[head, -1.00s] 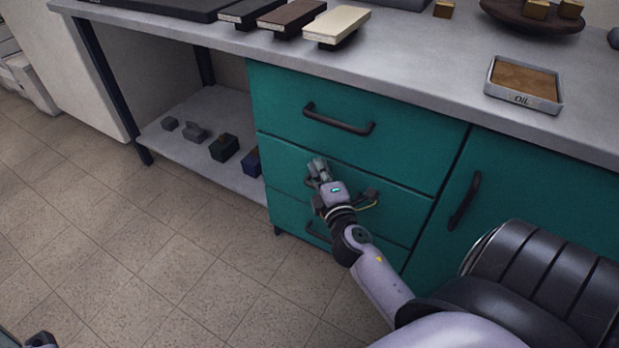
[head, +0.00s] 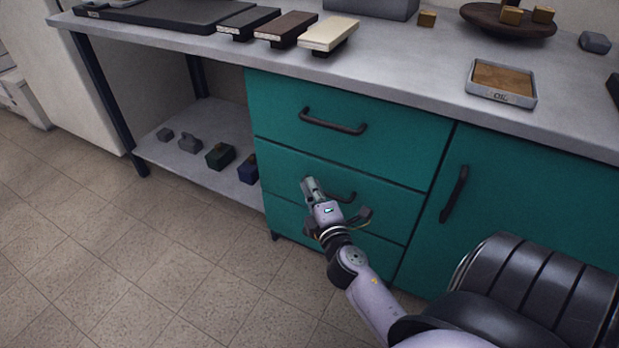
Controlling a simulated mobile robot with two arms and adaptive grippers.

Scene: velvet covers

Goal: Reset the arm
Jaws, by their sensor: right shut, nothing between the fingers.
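My right gripper (head: 308,186) is shut and empty. It is in front of the middle drawer (head: 385,208) of the teal cabinet, beside the left end of that drawer's dark handle (head: 345,197). I cannot tell whether it touches the drawer front. My right arm (head: 370,300) comes up from the lower right. The drawers look closed. The left gripper does not show.
A grey worktop (head: 400,75) runs above the cabinet, with an oil tray (head: 502,98), a brown bowl (head: 500,24) and several sample blocks (head: 330,34). A low shelf (head: 165,155) holds small blocks at the left. The tiled floor (head: 140,260) is clear.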

